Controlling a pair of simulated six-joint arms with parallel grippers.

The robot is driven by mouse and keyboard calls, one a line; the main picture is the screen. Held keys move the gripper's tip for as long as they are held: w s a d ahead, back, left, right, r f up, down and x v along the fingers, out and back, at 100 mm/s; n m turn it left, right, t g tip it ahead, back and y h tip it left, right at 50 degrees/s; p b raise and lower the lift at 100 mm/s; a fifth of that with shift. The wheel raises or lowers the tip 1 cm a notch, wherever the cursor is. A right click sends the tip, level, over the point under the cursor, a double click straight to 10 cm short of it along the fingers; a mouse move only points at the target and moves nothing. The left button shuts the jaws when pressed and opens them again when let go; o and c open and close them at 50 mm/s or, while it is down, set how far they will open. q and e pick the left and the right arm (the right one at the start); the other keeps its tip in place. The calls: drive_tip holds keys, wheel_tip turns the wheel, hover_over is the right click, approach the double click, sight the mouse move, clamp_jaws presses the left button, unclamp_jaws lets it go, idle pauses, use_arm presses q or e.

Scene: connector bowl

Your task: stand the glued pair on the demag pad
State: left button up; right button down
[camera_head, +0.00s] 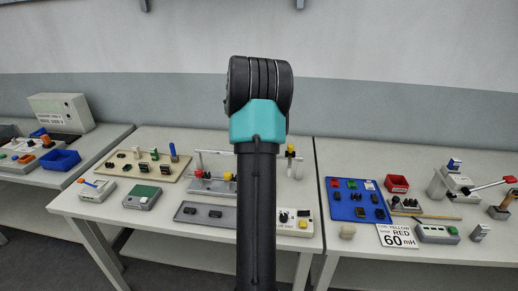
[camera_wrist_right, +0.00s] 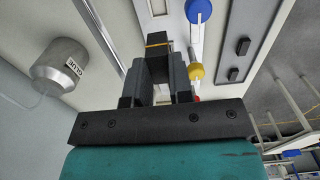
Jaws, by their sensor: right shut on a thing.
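In the right wrist view my right gripper (camera_wrist_right: 158,72) is shut on a dark block with a thin yellow band (camera_wrist_right: 157,44), which looks like the glued pair. It sits between the two grey fingers; its lower part is hidden by them. In the head view my own dark arm with a teal joint stands in the middle and hides part of the centre table; neither gripper shows there. No pad is clearly labelled as the demag pad; a grey box with a green top (camera_head: 143,197) stands at the front left of the centre table.
In the wrist view a metal glue pot (camera_wrist_right: 60,68) is left of my gripper, with a blue knob (camera_wrist_right: 199,10) and a yellow knob (camera_wrist_right: 196,73) at right. In the head view a grey tray (camera_head: 183,222) holds dark pieces; a blue board (camera_head: 340,209) lies on the right table.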

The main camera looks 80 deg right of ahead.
drive_tip(key=shift+w+a, duration=2.55)
drive_tip(key=shift+w, duration=4.85)
drive_tip(key=shift+w+a, duration=2.55)
drive_tip(key=shift+w, duration=4.85)
drive_tip(key=shift+w+a, duration=2.55)
drive_tip(key=shift+w, duration=4.85)
drive_tip(key=shift+f, duration=5.85)
